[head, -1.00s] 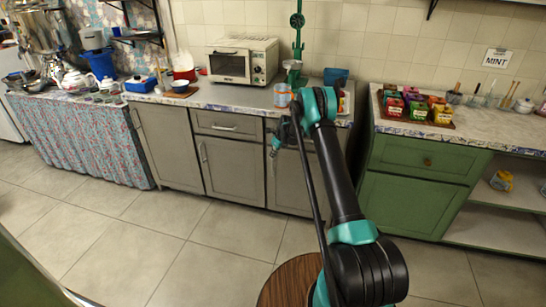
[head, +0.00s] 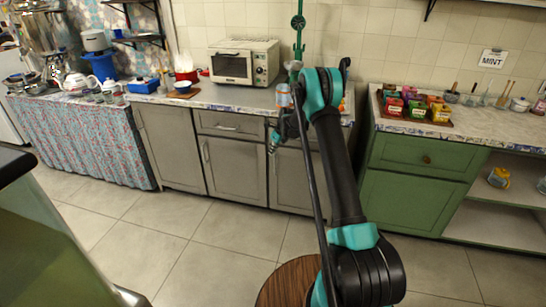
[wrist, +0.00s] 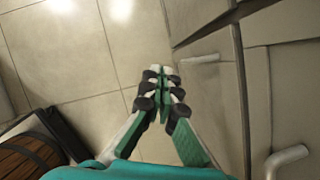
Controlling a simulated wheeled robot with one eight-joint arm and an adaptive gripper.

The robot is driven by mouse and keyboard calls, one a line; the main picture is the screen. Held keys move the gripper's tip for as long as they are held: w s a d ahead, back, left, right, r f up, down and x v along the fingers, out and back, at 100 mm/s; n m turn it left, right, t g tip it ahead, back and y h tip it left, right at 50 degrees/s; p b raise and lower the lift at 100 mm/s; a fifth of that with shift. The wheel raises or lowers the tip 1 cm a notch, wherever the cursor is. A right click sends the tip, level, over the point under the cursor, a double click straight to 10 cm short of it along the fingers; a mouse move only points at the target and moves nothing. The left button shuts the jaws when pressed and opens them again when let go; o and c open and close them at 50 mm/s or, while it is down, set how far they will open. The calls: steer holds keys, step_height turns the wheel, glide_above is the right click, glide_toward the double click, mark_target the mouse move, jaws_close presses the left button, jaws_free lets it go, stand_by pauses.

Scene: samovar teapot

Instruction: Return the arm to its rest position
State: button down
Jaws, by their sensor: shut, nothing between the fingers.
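My gripper (wrist: 162,72) is shut and empty in the wrist view, its fingertips together above the tiled floor beside grey cabinet doors. In the head view my gripper (head: 272,147) hangs small in front of the grey cabinets, partly hidden behind my arm. My arm (head: 340,170) is black and teal, raised and bent, with its elbow in front of the counter edge.
A grey counter carries a white toaster oven (head: 244,63). To the right stands a green cabinet (head: 412,185) with a tray of colourful boxes (head: 415,107). A cloth-covered table (head: 90,140) with a samovar (head: 40,35) is at left. The tiled floor (head: 190,235) is open.

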steer(key=s+d+r+n+h, duration=0.1)
steer(key=s+d+r+n, duration=0.25)
steer(key=s+r, duration=0.35)
steer(key=s+d+r+n, duration=0.2)
steer(key=s+r+n, duration=0.3)
steer(key=s, duration=0.5)
steer(key=s+d+r+n+h, duration=0.1)
steer(key=s+d+r+n, duration=0.1)
steer(key=s+r+n, duration=0.45)
steer(key=s+d+f+n, duration=0.1)
steer(key=s+d+n, duration=0.2)
steer(key=s, duration=1.2)
steer(key=s+d+f+n+t+h, duration=0.1)
steer(key=s+n, duration=0.7)
steer(key=s, duration=0.8)
steer(key=shift+d+f+n, duration=0.3)
steer(key=shift+d+f, duration=0.25)
steer(key=shift+d, duration=0.35)
